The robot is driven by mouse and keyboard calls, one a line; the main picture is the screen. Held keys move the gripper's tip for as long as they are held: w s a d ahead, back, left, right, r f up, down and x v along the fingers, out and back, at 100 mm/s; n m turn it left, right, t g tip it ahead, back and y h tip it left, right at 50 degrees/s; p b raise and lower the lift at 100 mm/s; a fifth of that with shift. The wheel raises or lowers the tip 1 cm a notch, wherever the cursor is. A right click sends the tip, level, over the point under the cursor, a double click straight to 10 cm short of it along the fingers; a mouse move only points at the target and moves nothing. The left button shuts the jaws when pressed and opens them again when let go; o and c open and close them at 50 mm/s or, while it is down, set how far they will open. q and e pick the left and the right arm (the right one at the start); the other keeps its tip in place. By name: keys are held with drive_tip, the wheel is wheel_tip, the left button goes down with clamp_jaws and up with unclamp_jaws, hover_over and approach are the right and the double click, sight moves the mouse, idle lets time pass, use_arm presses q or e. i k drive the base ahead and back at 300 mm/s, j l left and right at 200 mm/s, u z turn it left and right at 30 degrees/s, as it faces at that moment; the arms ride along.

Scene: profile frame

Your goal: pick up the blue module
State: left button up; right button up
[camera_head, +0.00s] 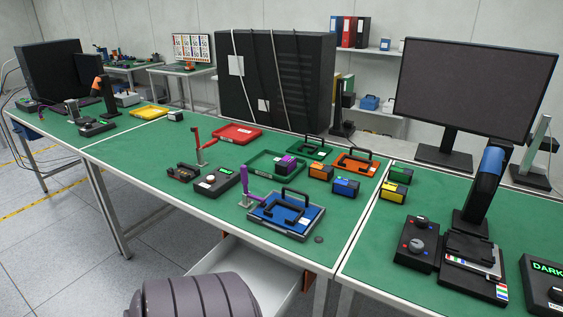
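The blue module (345,188) is a small dark block with a blue top or side. It sits on the green table mat at the front right of the middle table, beside the blue tray (287,221) and just in front of the orange module (321,172). It appears to rest flat with nothing on top of it. Neither my left nor my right gripper is in view.
A yellow module (393,191) and a green module (400,174) stand to the right. A purple module (285,164) is in a green tray (262,170). A purple lever (248,183) rises left of the blue tray. An open drawer (276,293) juts out below the table.

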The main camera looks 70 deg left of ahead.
sight(347, 188)
drive_tip(key=i+j+u, duration=0.1)
drive_tip(key=u, duration=0.35)
drive_tip(key=i+u, duration=0.3)
drive_tip(key=u, duration=0.2)
drive_tip(key=i+u, duration=0.25)
drive_tip(key=u, duration=0.2)
drive_tip(key=i+l+u, duration=0.2)
drive_tip(key=u, duration=1.65)
